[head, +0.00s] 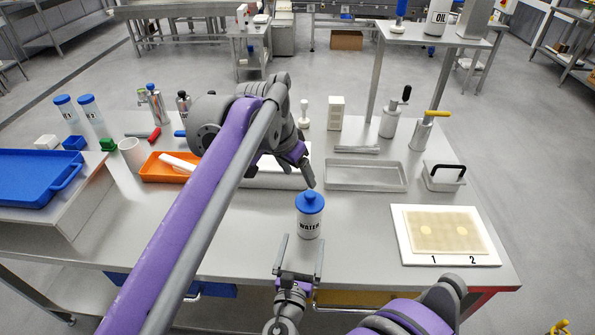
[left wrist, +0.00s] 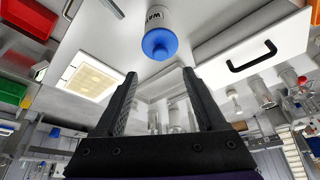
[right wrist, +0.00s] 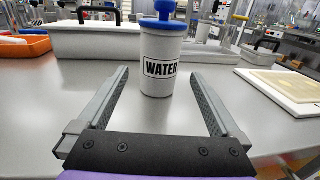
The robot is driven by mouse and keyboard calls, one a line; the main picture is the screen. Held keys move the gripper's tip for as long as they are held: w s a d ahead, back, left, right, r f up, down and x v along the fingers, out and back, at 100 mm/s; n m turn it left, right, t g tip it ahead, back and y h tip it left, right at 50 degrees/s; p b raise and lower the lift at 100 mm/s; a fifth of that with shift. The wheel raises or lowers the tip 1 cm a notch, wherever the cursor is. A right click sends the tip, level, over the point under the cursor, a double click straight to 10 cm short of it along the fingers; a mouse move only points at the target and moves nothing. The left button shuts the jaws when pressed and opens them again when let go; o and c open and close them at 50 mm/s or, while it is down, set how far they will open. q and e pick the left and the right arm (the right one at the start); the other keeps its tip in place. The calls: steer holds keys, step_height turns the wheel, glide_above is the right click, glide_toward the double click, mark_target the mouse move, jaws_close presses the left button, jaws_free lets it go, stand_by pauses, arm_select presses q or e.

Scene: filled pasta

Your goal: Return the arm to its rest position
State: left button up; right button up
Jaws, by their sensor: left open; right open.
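A white WATER bottle (head: 309,223) with a blue lid stands upright on the steel table. My right gripper (head: 300,255) is open and empty just in front of it. In the right wrist view the bottle (right wrist: 159,85) stands ahead, beyond the fingertips and clear of them. My left gripper (head: 306,178) is above the table, behind and above the bottle. Its jaws are open and empty in the left wrist view (left wrist: 158,80), where the bottle (left wrist: 158,30) appears upside down beyond the fingers. My left arm hides part of the table's left half.
A white board with a pasta sheet (head: 406,251) lies at the right. An orange tray (head: 151,176) and a blue tray (head: 12,201) are at the left. Table space right of the bottle is clear.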

steer(key=shift+s, duration=0.25)
stand_by(0.3)
